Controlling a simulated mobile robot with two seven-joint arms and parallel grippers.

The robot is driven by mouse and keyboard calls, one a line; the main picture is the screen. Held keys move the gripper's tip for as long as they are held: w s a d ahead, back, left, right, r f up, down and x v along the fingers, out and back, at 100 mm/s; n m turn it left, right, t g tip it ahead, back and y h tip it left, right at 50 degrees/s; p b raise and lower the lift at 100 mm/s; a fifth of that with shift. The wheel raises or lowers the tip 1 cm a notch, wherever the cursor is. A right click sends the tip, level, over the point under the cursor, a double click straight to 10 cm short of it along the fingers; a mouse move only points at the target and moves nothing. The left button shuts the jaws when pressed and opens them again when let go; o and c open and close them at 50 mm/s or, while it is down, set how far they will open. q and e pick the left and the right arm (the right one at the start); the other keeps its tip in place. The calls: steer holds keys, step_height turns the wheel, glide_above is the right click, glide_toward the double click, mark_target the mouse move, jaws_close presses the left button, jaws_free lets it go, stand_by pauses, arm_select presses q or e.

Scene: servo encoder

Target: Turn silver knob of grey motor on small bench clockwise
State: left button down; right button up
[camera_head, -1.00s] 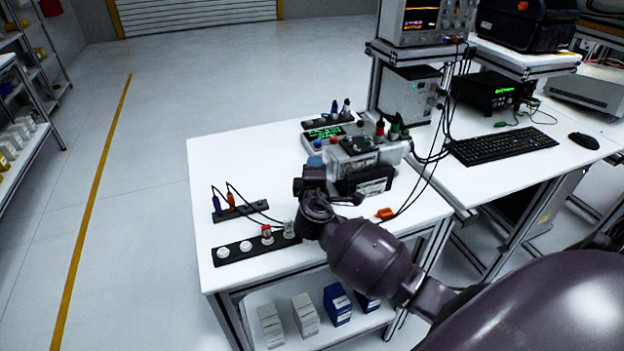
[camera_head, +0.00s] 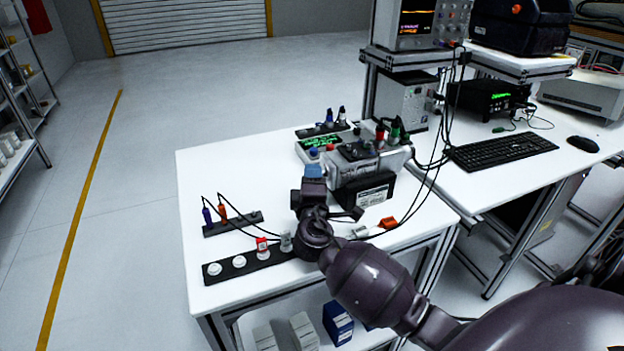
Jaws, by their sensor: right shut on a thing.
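The small bench (camera_head: 225,165) is the white table in the middle of the view. My right gripper (camera_head: 313,182) is over its middle and points toward its far side. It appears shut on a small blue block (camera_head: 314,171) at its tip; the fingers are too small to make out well. A grey housing (camera_head: 338,167) with a dark top stands just right of the tip; whether they touch is unclear. I cannot make out a silver knob or tell for sure which part is the grey motor; my arm may hide it. My left gripper is not in view.
A black strip (camera_head: 245,266) with white round pieces, and a red piece (camera_head: 262,248), lies at the front left. A smaller strip with cables (camera_head: 232,223) lies behind it. A black box (camera_head: 363,192) and an orange-tipped part (camera_head: 388,222) are right of the gripper.

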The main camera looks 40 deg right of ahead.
steer(key=o, duration=0.7)
steer(key=shift+o, duration=1.1)
step_height(320, 180, up, 8)
steer(key=shift+f+p, duration=0.1)
steer(key=shift+p, duration=0.95)
arm_select(q)
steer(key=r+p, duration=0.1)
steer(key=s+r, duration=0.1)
steer(key=p, duration=0.1)
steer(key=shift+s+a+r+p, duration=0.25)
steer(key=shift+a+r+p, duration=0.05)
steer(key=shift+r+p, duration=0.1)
arm_select(e)
step_height(320, 180, up, 12)
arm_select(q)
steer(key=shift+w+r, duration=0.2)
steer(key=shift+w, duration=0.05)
